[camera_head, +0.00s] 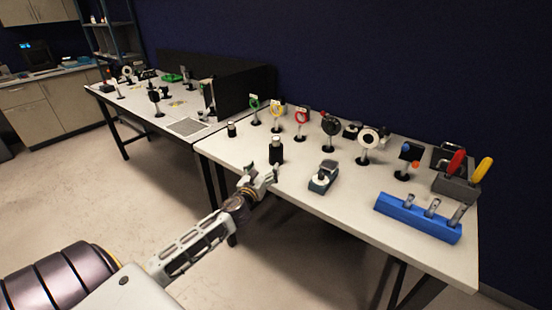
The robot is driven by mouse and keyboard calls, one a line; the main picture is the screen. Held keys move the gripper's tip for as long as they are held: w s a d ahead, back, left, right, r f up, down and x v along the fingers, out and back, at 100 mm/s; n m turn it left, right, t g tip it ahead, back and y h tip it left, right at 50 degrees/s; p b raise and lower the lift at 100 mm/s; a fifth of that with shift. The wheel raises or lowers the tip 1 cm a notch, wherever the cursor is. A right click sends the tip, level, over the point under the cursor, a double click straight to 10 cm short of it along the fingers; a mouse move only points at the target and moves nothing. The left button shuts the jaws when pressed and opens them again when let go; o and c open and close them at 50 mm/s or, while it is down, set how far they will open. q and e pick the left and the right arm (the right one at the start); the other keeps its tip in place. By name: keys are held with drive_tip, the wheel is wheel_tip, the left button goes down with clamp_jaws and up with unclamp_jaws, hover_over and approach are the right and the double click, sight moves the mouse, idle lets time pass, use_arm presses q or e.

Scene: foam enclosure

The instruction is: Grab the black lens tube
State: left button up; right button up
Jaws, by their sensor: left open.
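A black cylinder with a lighter top, which looks like the black lens tube (276,154), stands upright near the front left part of the white table (320,212). My left gripper (263,174) is open at the table's front edge, just in front of this cylinder and a little to its left in the picture. Its fingers look empty and apart from the cylinder, though the exact gap is hard to tell. A smaller black cylinder (231,130) stands farther back to the left. My right gripper is not in view.
A dark green device (323,177) sits right of the cylinder. Behind stand a green ring mount (254,104), a yellow one (277,110), a red one (300,117) and other optics. A blue holder (418,218) lies at right. The table's front middle is clear.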

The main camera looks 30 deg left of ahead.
sight(274, 152)
use_arm(q)
drive_tip(key=shift+w+r+m+t, duration=0.35)
drive_tip(key=shift+r+m, duration=0.2)
drive_tip(key=shift+m, duration=0.35)
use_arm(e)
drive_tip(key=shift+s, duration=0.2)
use_arm(q)
drive_tip(key=shift+w+a, duration=0.1)
drive_tip(key=shift+x, duration=4)
drive_tip(key=shift+w+f, duration=0.15)
drive_tip(key=shift+w, duration=0.05)
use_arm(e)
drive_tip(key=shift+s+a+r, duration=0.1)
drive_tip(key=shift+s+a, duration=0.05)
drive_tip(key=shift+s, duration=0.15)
